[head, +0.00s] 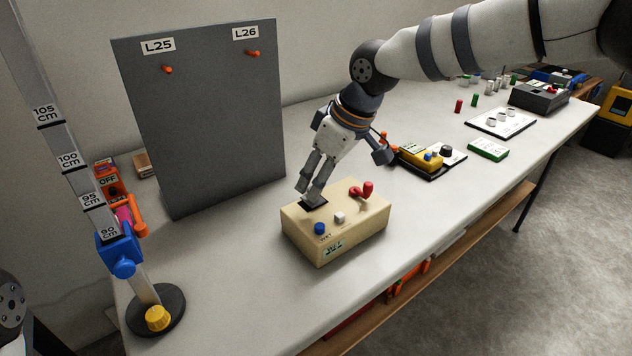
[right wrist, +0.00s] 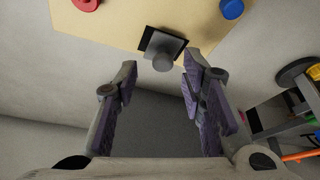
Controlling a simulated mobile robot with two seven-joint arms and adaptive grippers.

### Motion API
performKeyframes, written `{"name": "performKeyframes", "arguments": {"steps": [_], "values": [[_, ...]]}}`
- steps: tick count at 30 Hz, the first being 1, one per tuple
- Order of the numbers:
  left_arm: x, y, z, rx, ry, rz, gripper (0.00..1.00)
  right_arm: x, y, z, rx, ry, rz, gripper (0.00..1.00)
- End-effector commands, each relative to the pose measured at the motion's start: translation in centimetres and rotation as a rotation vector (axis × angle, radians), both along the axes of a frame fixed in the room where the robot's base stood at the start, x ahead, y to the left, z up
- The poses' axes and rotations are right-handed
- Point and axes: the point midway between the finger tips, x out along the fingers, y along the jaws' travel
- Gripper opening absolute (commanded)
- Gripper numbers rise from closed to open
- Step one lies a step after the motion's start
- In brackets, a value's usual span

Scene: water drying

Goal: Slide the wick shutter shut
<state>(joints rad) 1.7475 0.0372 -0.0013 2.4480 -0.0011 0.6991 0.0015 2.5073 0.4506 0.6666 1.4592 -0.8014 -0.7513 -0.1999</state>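The beige box (head: 335,225) stands on the bench. At its back left corner is the wick shutter, a small grey plate with a round grey knob (right wrist: 163,60), over a black opening (right wrist: 148,36). Part of the black opening shows beside the plate. My right gripper (head: 312,188) points down at this corner. In the right wrist view the right gripper (right wrist: 160,72) is open, with the knob between and slightly beyond its fingertips, apart from both. In the head view the fingers partly hide the shutter. My left gripper is out of view.
The box top also carries a blue knob (head: 319,228), a white button (head: 339,218) and red knobs (head: 367,188). A grey panel (head: 215,110) stands behind, a height scale (head: 85,170) at left. A yellow device (head: 421,157) lies to the right. The front bench is clear.

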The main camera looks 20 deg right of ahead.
Motion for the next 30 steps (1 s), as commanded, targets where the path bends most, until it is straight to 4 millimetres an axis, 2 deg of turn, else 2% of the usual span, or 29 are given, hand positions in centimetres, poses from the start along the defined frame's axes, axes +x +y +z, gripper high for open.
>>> {"name": "performKeyframes", "arguments": {"steps": [3,6,12,16,30], "values": [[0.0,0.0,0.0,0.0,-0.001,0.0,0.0,-0.8,-0.9,3.4,0.002,-0.007,-0.002,0.37],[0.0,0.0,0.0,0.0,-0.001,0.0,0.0,-1.6,-1.6,5.8,0.001,-0.006,-0.002,0.37],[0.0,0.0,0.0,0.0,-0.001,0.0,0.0,-2.7,-2.5,9.0,-0.001,-0.002,-0.001,0.37],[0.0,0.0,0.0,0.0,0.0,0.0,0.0,-2.9,-2.7,9.6,0.0,0.0,-0.001,0.37],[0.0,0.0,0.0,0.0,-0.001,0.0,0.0,-2.9,-2.7,9.5,0.0,0.0,-0.001,0.37]]}}
